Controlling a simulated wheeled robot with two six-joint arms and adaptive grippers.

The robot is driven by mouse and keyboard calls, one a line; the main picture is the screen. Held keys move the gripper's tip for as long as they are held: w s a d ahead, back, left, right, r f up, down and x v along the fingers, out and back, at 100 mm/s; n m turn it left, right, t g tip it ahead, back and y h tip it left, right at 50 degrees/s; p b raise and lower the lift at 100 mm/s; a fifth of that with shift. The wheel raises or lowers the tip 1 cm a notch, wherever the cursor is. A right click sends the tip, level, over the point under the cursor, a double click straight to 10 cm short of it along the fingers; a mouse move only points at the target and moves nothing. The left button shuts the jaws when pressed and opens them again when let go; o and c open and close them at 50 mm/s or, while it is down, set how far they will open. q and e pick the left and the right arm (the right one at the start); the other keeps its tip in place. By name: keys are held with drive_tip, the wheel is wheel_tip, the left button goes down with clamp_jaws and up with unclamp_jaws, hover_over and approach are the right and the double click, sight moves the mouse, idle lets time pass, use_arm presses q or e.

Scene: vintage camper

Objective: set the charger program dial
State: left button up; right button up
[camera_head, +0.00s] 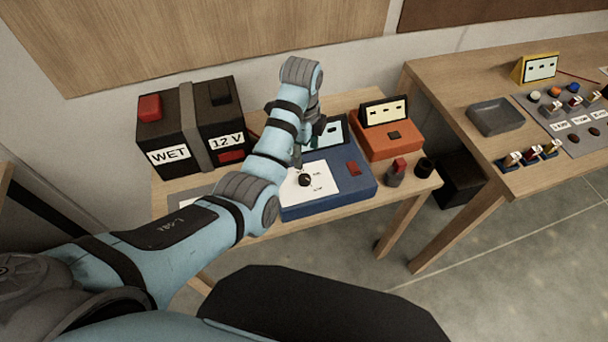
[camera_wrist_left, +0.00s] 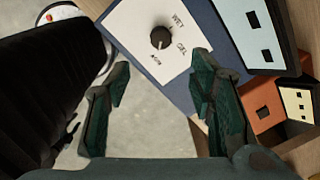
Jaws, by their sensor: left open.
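Printed labels around the dial there read WET, GEL and apparently AGM; where the dial points is too small to tell. My left gripper (camera_wrist_left: 160,66) is open and empty, its fingers apart below the dial in that view, not around it. In the head view my left arm partly hides the gripper and charger. My right gripper is out of view.
A black battery (camera_head: 195,122) labelled WET and 12 V stands left of the charger. An orange box (camera_head: 388,146) stands behind right. A red-topped item (camera_head: 397,172) and small black cylinder (camera_head: 424,167) stand near the right edge. Another table (camera_head: 450,95) holds a grey tray (camera_head: 496,117).

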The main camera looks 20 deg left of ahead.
sight(304, 178)
use_arm(q)
drive_tip(key=f+b, duration=0.1)
drive_tip(key=f, duration=0.7)
drive_tip(key=f+b, duration=0.1)
drive_tip(key=f, duration=0.3)
drive_tip(key=shift+w+f+b, duration=0.1)
drive_tip(key=shift+w+b, duration=0.25)
drive_tip(key=shift+a, duration=0.1)
drive_tip(key=shift+c, duration=0.7)
drive_tip(key=c, duration=1)
